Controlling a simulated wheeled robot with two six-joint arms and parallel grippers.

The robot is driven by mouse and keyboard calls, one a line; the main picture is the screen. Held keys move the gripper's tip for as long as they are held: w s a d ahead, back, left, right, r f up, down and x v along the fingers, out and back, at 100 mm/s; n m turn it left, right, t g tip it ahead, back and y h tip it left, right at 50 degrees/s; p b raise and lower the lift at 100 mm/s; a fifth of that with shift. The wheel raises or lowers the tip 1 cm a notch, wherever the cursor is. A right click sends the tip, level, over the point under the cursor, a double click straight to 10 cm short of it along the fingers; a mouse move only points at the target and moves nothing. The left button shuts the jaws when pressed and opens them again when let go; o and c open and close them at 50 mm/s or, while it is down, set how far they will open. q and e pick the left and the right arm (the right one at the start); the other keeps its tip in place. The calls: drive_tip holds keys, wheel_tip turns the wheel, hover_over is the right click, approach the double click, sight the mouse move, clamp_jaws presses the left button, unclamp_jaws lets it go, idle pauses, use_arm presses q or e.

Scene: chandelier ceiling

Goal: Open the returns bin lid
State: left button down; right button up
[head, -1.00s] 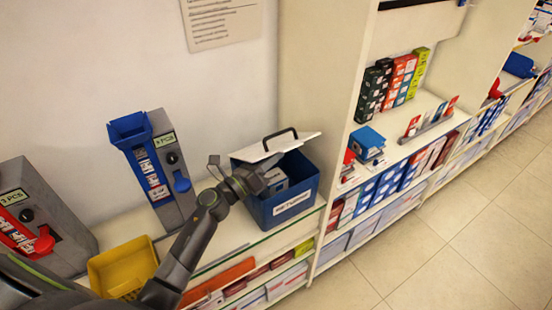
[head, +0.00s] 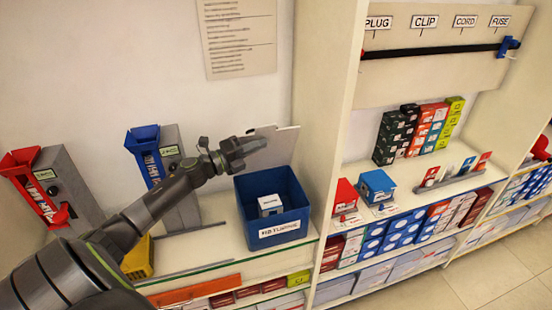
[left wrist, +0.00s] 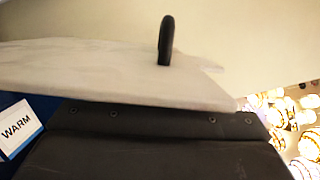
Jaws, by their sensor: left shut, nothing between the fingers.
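The blue returns bin (head: 291,219) stands on the shelf counter with its front label facing me. Its pale lid (head: 283,147) is raised, standing up behind the bin's opening. Inside the bin lies a small white box (head: 270,203). My left gripper (head: 257,144) is shut and empty, up at the left side of the raised lid, above the bin. In the left wrist view the lid (left wrist: 100,75) spans just beyond my dark gripper (left wrist: 150,145), with its black handle (left wrist: 166,42) sticking up. Whether the fingers touch the lid I cannot tell. My right gripper is out of view.
Two dispensers, one red (head: 38,187) and one blue (head: 147,157), stand to the left. A yellow tray (head: 138,260) is partly hidden by my arm. A tall shelf panel (head: 325,130) rises close to the bin's right. Stocked shelves lie beyond it.

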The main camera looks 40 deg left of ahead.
use_arm(q)
drive_tip(key=shift+w+a+r+n+p, duration=0.15)
drive_tip(key=shift+w+a+n, duration=0.15)
drive_tip(key=shift+a, duration=0.2)
drive_tip(key=shift+w+a+r+n+p, duration=0.15)
drive_tip(key=shift+a+n, duration=0.15)
drive_tip(key=shift+a, duration=0.2)
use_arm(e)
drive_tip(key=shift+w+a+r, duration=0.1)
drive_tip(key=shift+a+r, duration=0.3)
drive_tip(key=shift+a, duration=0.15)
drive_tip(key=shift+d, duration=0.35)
